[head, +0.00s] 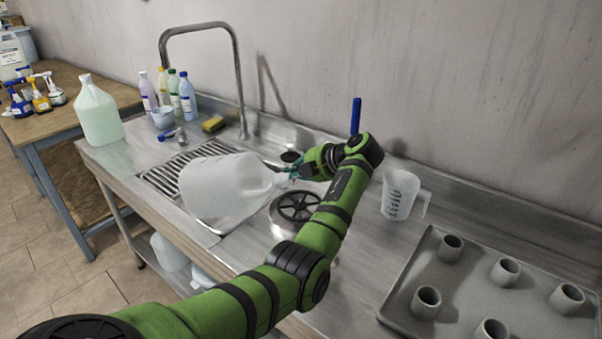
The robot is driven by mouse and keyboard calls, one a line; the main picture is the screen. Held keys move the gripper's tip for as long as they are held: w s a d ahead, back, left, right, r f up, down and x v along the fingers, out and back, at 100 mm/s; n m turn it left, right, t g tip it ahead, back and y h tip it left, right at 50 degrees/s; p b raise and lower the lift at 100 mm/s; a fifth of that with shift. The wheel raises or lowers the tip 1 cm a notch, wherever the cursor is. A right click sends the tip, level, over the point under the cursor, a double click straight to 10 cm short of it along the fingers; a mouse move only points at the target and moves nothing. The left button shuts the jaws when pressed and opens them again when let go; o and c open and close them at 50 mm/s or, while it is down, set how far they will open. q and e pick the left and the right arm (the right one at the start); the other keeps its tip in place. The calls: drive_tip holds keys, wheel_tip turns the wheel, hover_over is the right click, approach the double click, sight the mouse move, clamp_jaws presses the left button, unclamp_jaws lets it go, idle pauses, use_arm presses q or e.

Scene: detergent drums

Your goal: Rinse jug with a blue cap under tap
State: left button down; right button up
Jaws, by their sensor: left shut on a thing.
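A translucent white jug (222,187) lies tilted nearly on its side over the front of the slotted drain grate, its neck pointing right. My left gripper (290,172) is shut at the jug's neck end. The fingers cover part of the neck, and I cannot make out a blue cap. My right gripper is not in view.
A pale green jug (98,115) stands at the counter's left end. Several bottles (187,96) and a yellow sponge (213,124) stand at the back. A round spoked fitting (297,206), a measuring jug (399,194) and a grey tray (470,290) with cups lie rightward.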

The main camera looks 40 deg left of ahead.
use_arm(q)
drive_tip(key=shift+r+p, duration=1.1)
drive_tip(key=shift+r, duration=1.4)
